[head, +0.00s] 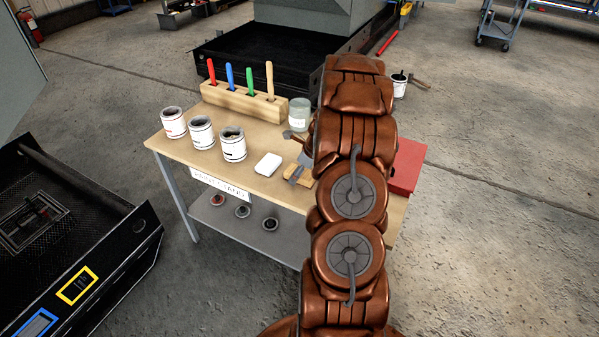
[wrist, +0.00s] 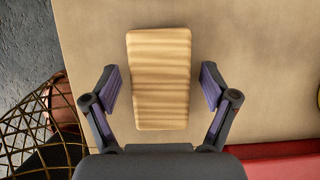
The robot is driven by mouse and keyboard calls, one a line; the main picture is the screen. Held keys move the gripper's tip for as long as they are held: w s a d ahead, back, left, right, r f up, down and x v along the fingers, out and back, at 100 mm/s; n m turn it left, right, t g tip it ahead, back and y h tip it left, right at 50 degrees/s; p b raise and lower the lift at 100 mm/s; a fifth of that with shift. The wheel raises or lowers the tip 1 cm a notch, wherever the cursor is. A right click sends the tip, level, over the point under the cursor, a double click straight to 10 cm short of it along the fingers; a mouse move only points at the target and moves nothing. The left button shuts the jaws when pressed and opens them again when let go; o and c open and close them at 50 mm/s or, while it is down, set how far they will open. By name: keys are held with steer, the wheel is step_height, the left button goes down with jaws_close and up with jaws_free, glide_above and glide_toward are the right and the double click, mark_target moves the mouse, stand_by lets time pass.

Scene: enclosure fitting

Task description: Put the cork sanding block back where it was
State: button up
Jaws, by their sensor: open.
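The cork sanding block (wrist: 160,80) is a tan, streaked rectangular block lying on the bench top (wrist: 265,75). In the wrist view it lies lengthwise between the fingers of my gripper (wrist: 160,88). The fingers are open, one on each side, with a visible gap to the block on both sides. In the head view a tan piece beside my arm (head: 304,181) appears to be the same block, partly covered. My arm hides most of the gripper there.
Three white-labelled cans (head: 201,132) stand at the bench's left. A wooden holder (head: 244,103) with several coloured handles, a glass jar (head: 299,114) and a white block (head: 268,164) are nearby. A red box (head: 405,168) is at the right, and a wire mesh (wrist: 35,130) shows lower left.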

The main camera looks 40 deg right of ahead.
steer(key=b+v, duration=0.2)
steer(key=v, duration=1)
steer(key=s+a+r+n+g, duration=0.1)
steer(key=s+a+r+n, duration=0.15)
steer(key=a+n, duration=0.55)
steer(key=s+a+r+n+g, duration=0.1)
steer(key=s+a+r+n, duration=0.15)
steer(key=a, duration=0.85)
steer(key=s+a+r+n+g, duration=0.25)
steer(key=a+n, duration=0.35)
steer(key=a, duration=0.4)
steer(key=s+a+n+g, duration=0.1)
steer(key=s+a+n, duration=0.4)
steer(key=s+n, duration=0.3)
steer(key=s+a+r+n+h, duration=0.1)
steer(key=s+a+n, duration=0.3)
steer(key=s+n, duration=0.4)
steer(key=s, duration=0.2)
steer(key=shift+s+a+r+g, duration=0.3)
steer(key=shift+a+g, duration=0.05)
steer(key=shift+r, duration=0.1)
